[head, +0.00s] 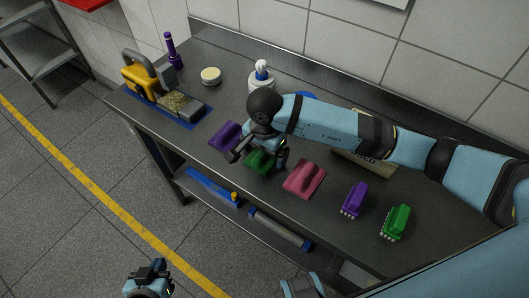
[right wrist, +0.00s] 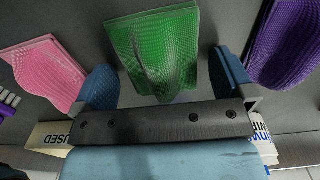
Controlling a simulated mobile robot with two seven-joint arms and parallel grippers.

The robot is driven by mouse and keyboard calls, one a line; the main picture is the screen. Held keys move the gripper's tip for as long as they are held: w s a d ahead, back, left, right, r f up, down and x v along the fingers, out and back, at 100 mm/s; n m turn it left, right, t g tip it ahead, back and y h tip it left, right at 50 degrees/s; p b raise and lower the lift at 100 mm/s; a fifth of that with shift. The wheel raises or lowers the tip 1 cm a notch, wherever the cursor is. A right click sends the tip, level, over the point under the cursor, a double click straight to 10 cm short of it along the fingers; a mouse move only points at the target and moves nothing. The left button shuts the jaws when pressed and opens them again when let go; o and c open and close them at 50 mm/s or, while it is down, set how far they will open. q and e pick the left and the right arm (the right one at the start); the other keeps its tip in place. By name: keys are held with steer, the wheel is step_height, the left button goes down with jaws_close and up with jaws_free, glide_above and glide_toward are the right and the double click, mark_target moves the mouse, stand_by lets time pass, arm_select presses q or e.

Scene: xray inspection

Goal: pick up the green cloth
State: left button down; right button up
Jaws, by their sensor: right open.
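The green cloth (head: 260,162) lies folded on the dark counter, between a purple cloth (head: 225,136) and a pink cloth (head: 304,179). My right gripper (head: 258,154) is over the green cloth and hides part of it in the head view. In the right wrist view the green cloth (right wrist: 155,50) lies ahead of and between the two blue fingers of my right gripper (right wrist: 165,85). The fingers are apart with nothing held. My left gripper (head: 150,272) is low at the bottom of the head view, away from the counter; its fingers do not show clearly.
A purple brush (head: 353,200) and a green brush (head: 397,222) stand to the right on the counter. A yellow-handled device (head: 150,75), a round tin (head: 211,76) and a purple flashlight (head: 173,50) are at the left. A box marked USED (head: 364,161) lies behind my right arm.

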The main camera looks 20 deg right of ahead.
steer(key=c, duration=0.9)
steer(key=shift+r, duration=0.1)
step_height(320, 180, up, 20)
